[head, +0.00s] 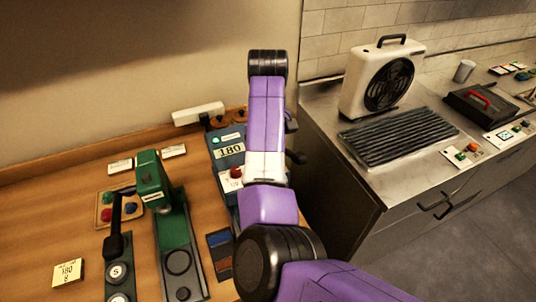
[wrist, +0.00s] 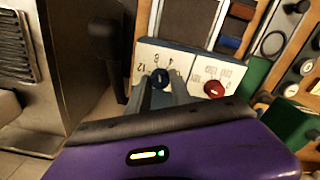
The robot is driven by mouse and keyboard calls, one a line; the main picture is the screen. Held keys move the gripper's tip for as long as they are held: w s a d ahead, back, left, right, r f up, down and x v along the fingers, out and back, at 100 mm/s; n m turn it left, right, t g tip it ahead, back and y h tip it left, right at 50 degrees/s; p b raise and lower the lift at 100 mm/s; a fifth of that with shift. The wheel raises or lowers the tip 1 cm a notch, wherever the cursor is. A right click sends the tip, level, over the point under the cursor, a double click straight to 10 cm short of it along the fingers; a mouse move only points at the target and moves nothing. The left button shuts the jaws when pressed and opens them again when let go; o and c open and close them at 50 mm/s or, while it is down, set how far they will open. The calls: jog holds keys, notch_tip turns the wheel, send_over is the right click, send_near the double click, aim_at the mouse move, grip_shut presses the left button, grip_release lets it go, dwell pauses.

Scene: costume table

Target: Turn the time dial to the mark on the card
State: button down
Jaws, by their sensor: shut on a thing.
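The time dial (wrist: 161,78) is a dark blue knob on a pale panel with printed numbers such as 4 and 12 around it, in the wrist view. My gripper (wrist: 162,92) has its two grey fingers on either side of the dial, shut on it. The dial's exact pointer direction is too small to read. In the head view my arm hides the dial and my fingertips. The card (head: 67,272) is a yellow note at the lower left of the table, with 180 and a smaller character below it.
A red knob (wrist: 214,89) sits beside the dial on the same panel. A steel counter (head: 400,165) with a white fan unit (head: 360,85) lies to the right.

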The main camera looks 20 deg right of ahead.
jog(key=shift+n, duration=0.6)
jog(key=c, duration=1.1)
grip_release()
jog(key=shift+c, duration=0.2)
jog(key=shift+r, duration=3.9)
